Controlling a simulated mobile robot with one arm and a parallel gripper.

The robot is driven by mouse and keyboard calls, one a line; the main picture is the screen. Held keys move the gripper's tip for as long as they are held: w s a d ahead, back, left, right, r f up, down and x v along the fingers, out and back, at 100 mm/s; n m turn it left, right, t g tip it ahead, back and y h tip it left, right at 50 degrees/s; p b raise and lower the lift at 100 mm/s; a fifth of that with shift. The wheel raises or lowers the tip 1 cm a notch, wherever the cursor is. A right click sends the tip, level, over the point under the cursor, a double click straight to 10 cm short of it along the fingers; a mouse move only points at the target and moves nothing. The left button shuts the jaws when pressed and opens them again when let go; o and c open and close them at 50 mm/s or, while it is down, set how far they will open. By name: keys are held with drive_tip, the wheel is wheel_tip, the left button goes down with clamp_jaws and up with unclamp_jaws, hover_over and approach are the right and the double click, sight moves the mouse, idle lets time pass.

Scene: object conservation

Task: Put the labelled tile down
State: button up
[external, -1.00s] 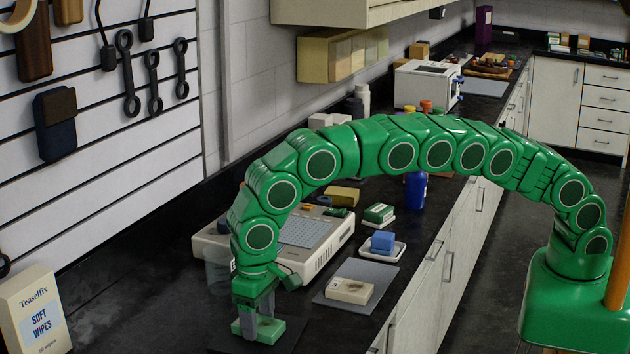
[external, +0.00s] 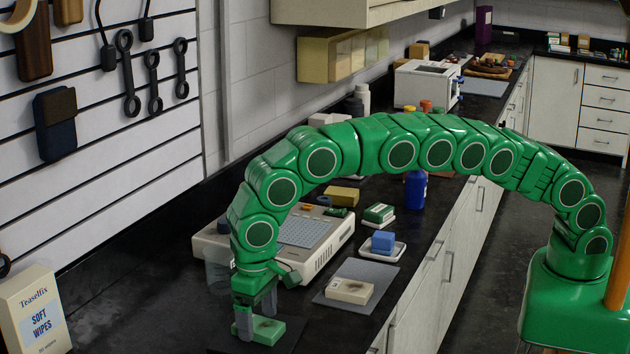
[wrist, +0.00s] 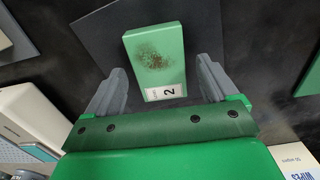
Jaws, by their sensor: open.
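The labelled tile (external: 268,331) is a flat green block with a brown stain. In the wrist view the tile (wrist: 157,52) shows a white label with a "2" at its near end. It lies flat on a dark mat (wrist: 90,28) on the black bench. My gripper (external: 257,312) points down at the tile. In the wrist view my gripper (wrist: 166,85) is open, with one grey finger on each side of the tile and a visible gap to each finger.
A cream stained block (external: 349,290) lies on a grey mat (external: 388,273) to the right. Behind stand a pale device (external: 325,250) and a blue block (external: 382,242) on a white dish. A Soft Wipes box (external: 35,315) stands at the left.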

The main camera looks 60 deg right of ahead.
sight(258, 325)
wheel_tip(258, 325, up, 11)
drive_tip(key=shift+r, duration=0.2)
idle(0.4)
